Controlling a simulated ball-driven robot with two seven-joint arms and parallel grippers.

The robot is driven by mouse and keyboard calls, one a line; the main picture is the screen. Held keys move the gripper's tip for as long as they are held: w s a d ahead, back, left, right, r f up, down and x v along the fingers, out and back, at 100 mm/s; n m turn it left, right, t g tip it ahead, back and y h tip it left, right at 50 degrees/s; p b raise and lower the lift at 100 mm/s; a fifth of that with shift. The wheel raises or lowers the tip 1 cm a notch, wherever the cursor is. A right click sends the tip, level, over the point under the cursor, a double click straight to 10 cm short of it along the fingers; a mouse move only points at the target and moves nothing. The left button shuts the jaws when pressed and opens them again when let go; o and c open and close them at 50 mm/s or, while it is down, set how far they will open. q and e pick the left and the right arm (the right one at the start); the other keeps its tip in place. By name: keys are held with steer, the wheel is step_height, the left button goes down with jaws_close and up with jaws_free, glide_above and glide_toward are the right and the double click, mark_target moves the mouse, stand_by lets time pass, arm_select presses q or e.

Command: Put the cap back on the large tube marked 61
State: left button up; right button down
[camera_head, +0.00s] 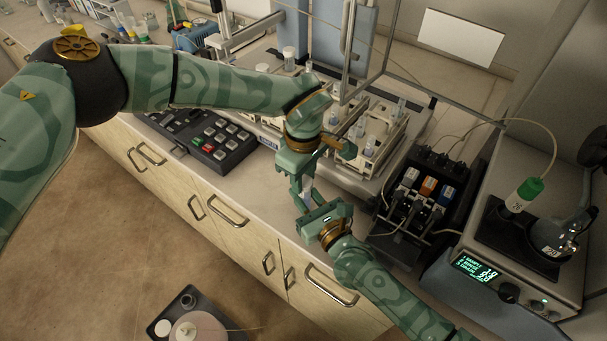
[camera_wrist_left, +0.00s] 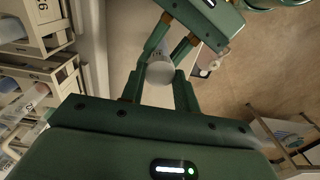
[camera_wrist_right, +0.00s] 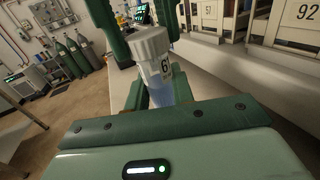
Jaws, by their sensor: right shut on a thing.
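The large tube marked 61 (camera_wrist_right: 161,88), with blue liquid, stands roughly upright in my right gripper (camera_head: 310,200), which is shut on its body in front of the counter. The white ribbed cap (camera_wrist_right: 148,42) sits on the tube's mouth; I cannot tell how tightly. In the left wrist view the cap's round top (camera_wrist_left: 160,72) shows between the fingertips of my left gripper (camera_wrist_left: 160,82). My left gripper (camera_head: 304,176) reaches down from above, its fingers apart on either side of the cap, with little or no gap.
Numbered sample racks (camera_head: 372,138) with tubes stand behind the grippers. A dark keypad (camera_head: 212,138) lies on the counter at left. A pump unit (camera_head: 425,190) and an instrument with a green-capped bottle (camera_head: 522,194) stand at right.

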arm_select(q)
steer(key=o, duration=0.4)
steer(key=shift+a, duration=0.15)
arm_select(e)
steer(key=shift+w+d, duration=0.1)
steer(key=shift+d, duration=0.05)
arm_select(q)
steer(key=shift+r, duration=2.25)
steer(key=shift+w, duration=0.1)
steer(key=shift+c, duration=0.2)
